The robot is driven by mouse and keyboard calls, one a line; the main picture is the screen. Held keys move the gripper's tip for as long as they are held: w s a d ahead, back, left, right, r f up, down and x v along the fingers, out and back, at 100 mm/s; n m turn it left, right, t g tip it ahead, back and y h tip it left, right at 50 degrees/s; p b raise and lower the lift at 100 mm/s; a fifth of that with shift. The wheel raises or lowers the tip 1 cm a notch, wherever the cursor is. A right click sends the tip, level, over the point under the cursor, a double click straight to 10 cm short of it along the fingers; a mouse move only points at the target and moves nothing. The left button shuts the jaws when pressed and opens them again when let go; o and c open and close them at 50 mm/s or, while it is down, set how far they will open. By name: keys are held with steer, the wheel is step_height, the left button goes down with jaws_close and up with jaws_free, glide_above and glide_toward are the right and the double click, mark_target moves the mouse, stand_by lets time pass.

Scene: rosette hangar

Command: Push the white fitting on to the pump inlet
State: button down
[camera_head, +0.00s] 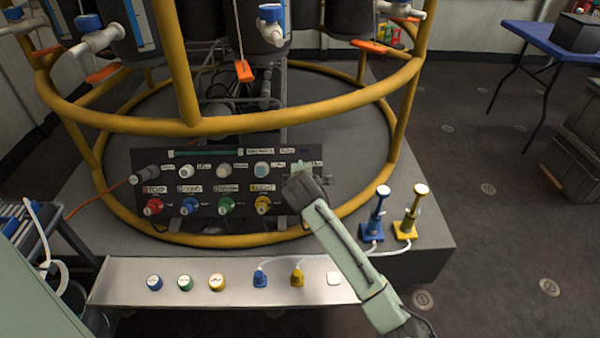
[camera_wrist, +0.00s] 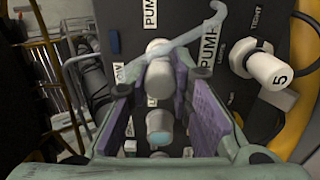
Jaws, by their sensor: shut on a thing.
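My gripper (camera_head: 303,178) is at the right end of the black panel (camera_head: 228,187). In the wrist view its purple-padded fingers (camera_wrist: 160,82) are closed around a white cylindrical fitting (camera_wrist: 158,68). A thin pale grey-green piece (camera_wrist: 186,38) crosses over the fitting at the fingertips. PUMP labels are on the panel just beyond. The pump inlet itself is hidden behind the fitting and fingers, and I cannot tell whether the fitting touches it.
A pale-blue-ended fitting (camera_wrist: 159,122) sits below the held one in the wrist view. The yellow ring frame (camera_head: 230,125) arches above the panel. Blue (camera_head: 377,212) and yellow (camera_head: 412,210) stands are to the right.

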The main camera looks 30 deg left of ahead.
steer(key=c, duration=1.4)
jaws_free()
steer(key=shift+o, duration=0.2)
steer(key=v, duration=1.2)
